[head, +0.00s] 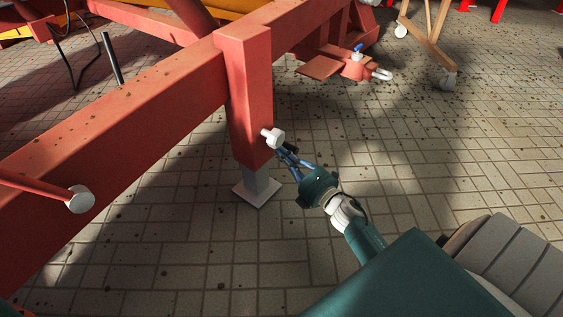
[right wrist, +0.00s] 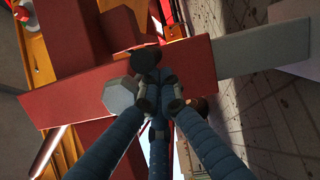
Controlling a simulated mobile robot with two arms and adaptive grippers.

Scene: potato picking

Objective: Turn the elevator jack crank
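The elevator jack is a red square post (head: 250,90) on a long red beam, with a grey leg and a flat foot plate (head: 256,190) on the floor. A pale grey crank knob (head: 274,138) sticks out of the post's lower right side. My right gripper (head: 284,151) is just below and right of this knob, very close to it. In the right wrist view, its blue fingers (right wrist: 158,88) converge beside a grey many-sided knob (right wrist: 120,96), in front of the red post. Their dark tips hide whether anything is between them. My left gripper is out of view.
The red beam (head: 120,125) runs from lower left to top, with another pale knob (head: 79,199) on a red rod. A red hitch with a shackle (head: 358,67) and a wheeled wooden stand (head: 428,38) are behind.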

